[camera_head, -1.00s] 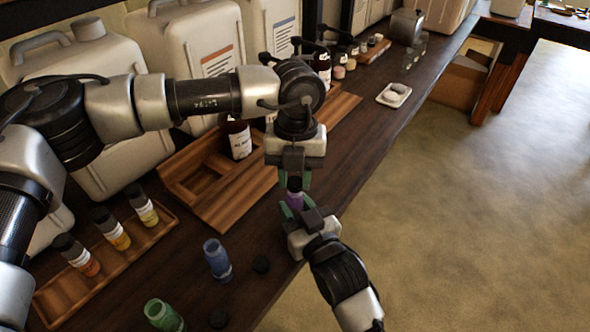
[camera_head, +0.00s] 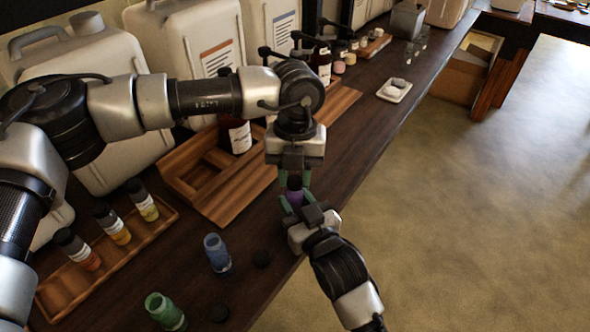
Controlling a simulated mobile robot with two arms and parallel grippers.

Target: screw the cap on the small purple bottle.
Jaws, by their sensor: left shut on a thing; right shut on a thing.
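The small purple bottle (camera_head: 295,198) is upright above the front edge of the counter, held low by my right gripper (camera_head: 297,204), whose arm comes in from below. A dark cap (camera_head: 294,183) sits at the bottle's top. My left gripper (camera_head: 295,180) points down from above with its green fingers shut on the cap. The fingers hide part of the cap and bottle neck, so I cannot tell how tightly the cap is seated.
An open blue bottle (camera_head: 217,253) and an open green bottle (camera_head: 165,311) stand at the front left, each with a loose dark cap beside it. A wooden rack (camera_head: 60,296) holds capped vials. White canisters (camera_head: 85,110) line the back. A small white dish (camera_head: 394,90) lies farther right.

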